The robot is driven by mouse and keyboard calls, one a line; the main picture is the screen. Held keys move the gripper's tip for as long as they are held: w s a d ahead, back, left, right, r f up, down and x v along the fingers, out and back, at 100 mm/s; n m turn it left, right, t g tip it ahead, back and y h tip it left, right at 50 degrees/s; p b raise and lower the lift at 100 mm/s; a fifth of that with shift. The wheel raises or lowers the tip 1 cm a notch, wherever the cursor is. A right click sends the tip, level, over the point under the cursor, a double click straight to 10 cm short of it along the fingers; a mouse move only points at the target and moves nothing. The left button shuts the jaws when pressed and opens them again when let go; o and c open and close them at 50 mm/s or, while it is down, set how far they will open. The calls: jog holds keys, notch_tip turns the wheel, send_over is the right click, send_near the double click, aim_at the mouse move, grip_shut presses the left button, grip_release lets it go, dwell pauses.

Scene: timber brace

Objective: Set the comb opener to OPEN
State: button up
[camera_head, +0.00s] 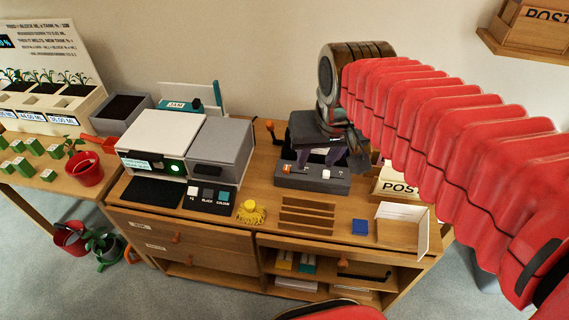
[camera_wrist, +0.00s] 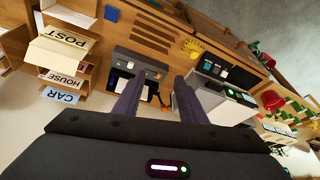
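A dark grey machine (camera_head: 312,180) stands on the wooden desk, with an orange-lit button and small white knobs along its front panel. It also shows in the wrist view (camera_wrist: 142,62), between and beyond my fingers. Which of its controls is the comb opener, and how it is set, I cannot make out. My gripper (camera_head: 322,158) hangs just above and behind the front panel and hides the machine's upper part. In the wrist view my gripper (camera_wrist: 160,78) has its two purple-grey fingers spread apart with nothing held between them.
Left of the machine stand a grey-and-white printer-like box (camera_head: 222,150) and a yellow coil (camera_head: 251,212). An open tray (camera_head: 402,226) and a POST box (camera_head: 398,184) are on the right. An orange-knobbed lever (camera_head: 271,128) stands behind.

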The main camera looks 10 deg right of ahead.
jog(key=w+f+m+g, duration=0.2)
jog(key=w+f, duration=0.2)
jog(key=w, duration=1)
jog(key=m+g, duration=0.1)
jog(key=g, duration=0.1)
send_over(286, 167)
notch_tip(286, 167, down, 11)
notch_tip(286, 167, down, 14)
jog(key=shift+r, duration=0.1)
jog(key=shift+c, duration=0.4)
grip_shut()
dwell(0.4)
